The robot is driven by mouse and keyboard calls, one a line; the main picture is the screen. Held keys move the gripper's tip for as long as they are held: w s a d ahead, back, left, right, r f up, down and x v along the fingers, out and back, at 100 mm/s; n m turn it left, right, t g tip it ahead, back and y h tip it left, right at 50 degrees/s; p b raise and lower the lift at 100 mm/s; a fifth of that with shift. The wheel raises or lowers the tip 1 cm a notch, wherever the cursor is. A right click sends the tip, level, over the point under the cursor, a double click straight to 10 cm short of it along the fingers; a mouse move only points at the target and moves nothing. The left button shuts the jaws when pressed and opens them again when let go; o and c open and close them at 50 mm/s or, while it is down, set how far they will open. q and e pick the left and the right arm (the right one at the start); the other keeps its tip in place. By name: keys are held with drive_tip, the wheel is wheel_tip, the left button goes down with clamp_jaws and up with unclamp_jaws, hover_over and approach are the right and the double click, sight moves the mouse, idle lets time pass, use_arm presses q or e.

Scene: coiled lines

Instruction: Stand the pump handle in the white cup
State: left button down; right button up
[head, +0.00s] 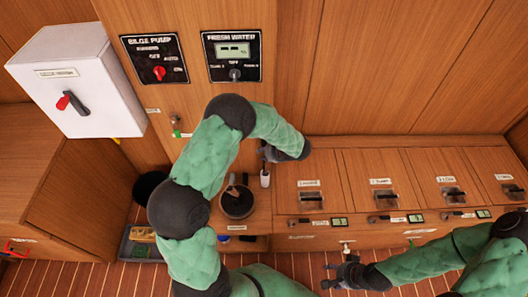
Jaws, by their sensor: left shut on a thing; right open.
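My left gripper (267,153) is at the middle of the picture, shut on a thin dark thing that looks like the pump handle (263,166). The gripper covers most of the handle. The small white cup (265,181) stands just below the gripper, at the right edge of the wooden shelf. The handle's lower end is at or just above the cup's mouth; I cannot tell whether it is inside. My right gripper (334,277) is open and empty, low over the striped floor, well away from the cup.
A dark round pot (237,204) with sticks in it stands left of the cup. A row of labelled wooden lockers (390,180) runs to the right. A white switch box (75,85) and two black panels (231,56) are on the wall. A grey crate (140,250) is at lower left.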

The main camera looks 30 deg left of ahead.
sight(264, 142)
use_arm(q)
drive_tip(key=shift+f, duration=0.25)
drive_tip(key=c, duration=0.8)
unclamp_jaws()
drive_tip(key=shift+c, duration=0.2)
drive_tip(key=o, duration=0.4)
drive_tip(key=shift+r, duration=0.15)
drive_tip(key=shift+r+p, duration=2.55)
drive_tip(key=shift+r, duration=0.95)
